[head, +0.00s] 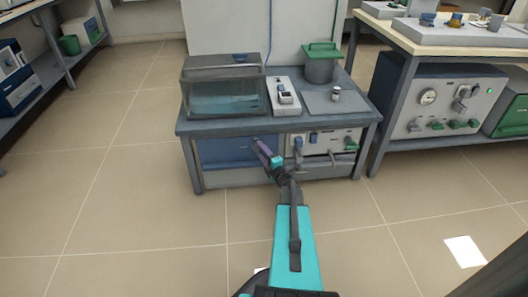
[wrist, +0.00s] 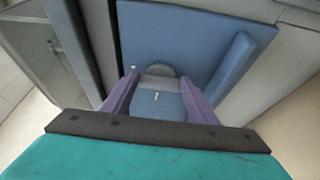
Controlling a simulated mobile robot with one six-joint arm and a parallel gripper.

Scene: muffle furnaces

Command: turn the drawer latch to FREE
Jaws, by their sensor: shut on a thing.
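The blue drawer front (head: 222,153) sits under the left side of the low grey bench. It also fills much of the wrist view (wrist: 210,45). The latch (wrist: 168,103), a blue block with a white mark on its face, stands between my gripper's purple fingers in front of a grey rounded plate (wrist: 160,70). My gripper (wrist: 158,78) is shut on this latch. In the head view my gripper (head: 263,151) reaches the right part of the drawer front and hides the latch. A small white dot is beside the left fingertip in the wrist view.
A raised blue bar (wrist: 232,70) runs along the drawer front, right of my gripper. A control panel (head: 325,146) with knobs and levers adjoins the drawer's right side. A glass water bath (head: 225,92) and a lidded grey pot (head: 320,66) stand on the bench. The floor in front is clear.

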